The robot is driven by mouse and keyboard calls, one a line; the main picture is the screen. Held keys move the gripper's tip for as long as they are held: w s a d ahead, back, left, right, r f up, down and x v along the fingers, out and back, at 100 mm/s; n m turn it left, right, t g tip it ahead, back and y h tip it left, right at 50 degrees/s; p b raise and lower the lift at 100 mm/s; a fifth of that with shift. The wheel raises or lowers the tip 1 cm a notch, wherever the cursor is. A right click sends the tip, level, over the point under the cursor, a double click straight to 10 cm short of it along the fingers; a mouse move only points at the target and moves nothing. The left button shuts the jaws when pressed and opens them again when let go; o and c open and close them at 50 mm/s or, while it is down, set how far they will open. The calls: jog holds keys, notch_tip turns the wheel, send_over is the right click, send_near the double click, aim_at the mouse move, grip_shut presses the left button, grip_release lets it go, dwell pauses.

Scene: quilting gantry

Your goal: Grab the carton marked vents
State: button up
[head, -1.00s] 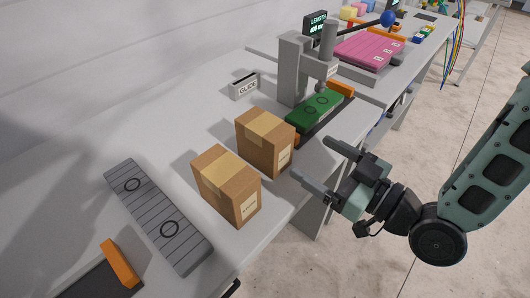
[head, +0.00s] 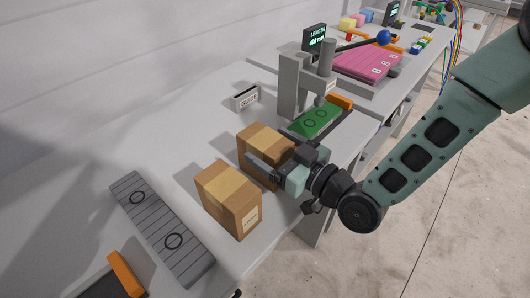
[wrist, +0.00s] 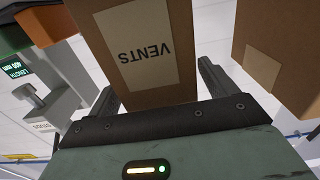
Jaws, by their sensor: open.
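The carton marked vents (head: 262,137) is the brown taped box standing upright on the grey table, farther from me of two. My gripper (head: 278,163) is open at the carton's front side. In the wrist view one finger of my gripper (wrist: 155,88) lies to each side of the carton. Whether either finger touches it I cannot tell. My gripper hides part of the carton's labelled side in the head view.
A second brown carton (head: 228,198) stands close on the near side, its label too small to read. Behind the vents carton are a green pad (head: 318,120) and a grey post machine (head: 292,88). A grey slatted strip (head: 160,228) lies at the left.

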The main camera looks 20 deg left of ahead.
jog(key=c, duration=1.2)
jog(key=shift+c, duration=0.2)
jog(key=shift+r, duration=0.1)
